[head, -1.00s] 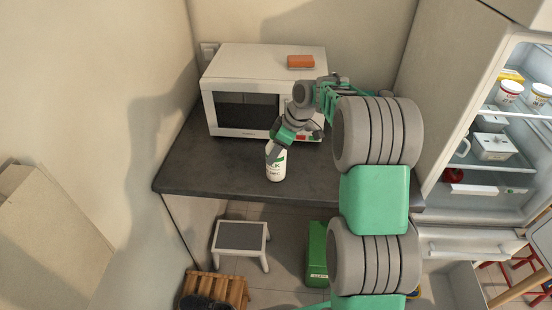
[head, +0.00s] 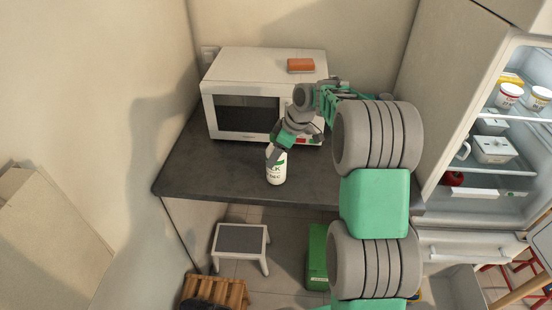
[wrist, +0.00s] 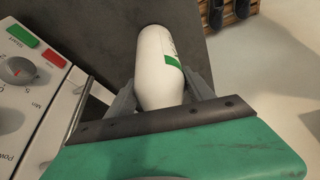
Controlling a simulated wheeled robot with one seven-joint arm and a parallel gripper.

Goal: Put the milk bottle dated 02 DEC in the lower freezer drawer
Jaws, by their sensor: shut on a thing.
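A white milk bottle (head: 276,170) with a green-marked label stands upright at the front of the dark counter, before the microwave. Part of the label shows, ending in "LK" and "DEC"; the day number is too small to read. My gripper (head: 275,153) is shut on its upper part from above and behind. In the wrist view the bottle (wrist: 160,62) lies between the two fingers (wrist: 160,95), with its base toward the counter. At the lower right, below the open fridge, a pale drawer front (head: 466,243) and an open drawer-like box (head: 462,287) show, partly cut off.
A white microwave (head: 262,75) with an orange sponge-like block (head: 300,65) on top stands behind the bottle. The fridge (head: 500,190) is open, with tubs and a mug inside. A step stool (head: 240,238), a green box (head: 317,257) and a wooden rack (head: 214,292) are on the floor.

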